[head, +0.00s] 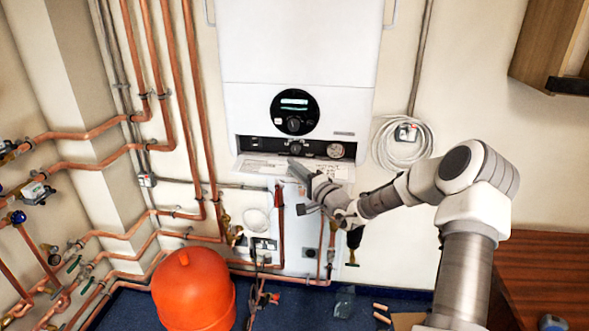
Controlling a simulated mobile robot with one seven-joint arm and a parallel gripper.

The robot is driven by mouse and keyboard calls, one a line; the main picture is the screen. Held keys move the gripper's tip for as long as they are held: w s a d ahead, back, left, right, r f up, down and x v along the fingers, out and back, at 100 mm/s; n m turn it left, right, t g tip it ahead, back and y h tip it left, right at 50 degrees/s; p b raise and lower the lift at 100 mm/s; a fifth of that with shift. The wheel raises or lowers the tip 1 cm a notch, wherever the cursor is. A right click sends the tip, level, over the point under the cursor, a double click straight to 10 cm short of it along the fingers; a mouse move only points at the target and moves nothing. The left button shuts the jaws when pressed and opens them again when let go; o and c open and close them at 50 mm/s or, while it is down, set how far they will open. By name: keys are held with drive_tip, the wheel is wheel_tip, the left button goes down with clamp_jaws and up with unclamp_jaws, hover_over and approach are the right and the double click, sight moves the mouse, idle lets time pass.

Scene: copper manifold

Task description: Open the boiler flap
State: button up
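The white boiler (298,50) hangs on the wall, with a round black display and knob on its front. Its flap (255,168) is folded down and out below the front edge, with a printed label on its inner face. Behind it the dark control strip (265,146) is exposed, with a knob and a round gauge. My gripper (292,166) is at the middle of the lowered flap, covering part of it. I cannot tell whether it touches the flap. Its fingers are too small and overlapped to show whether they are apart.
Copper pipes (185,90) run down the left wall. An orange vessel (192,290) stands at lower left. A coiled white cable (402,143) hangs right of the boiler. A wooden cabinet (550,45) is at upper right, and a wooden surface (545,270) at lower right.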

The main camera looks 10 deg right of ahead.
drive_tip(key=b+v, duration=0.3)
drive_tip(key=v, duration=1.4)
drive_tip(key=shift+s, duration=0.2)
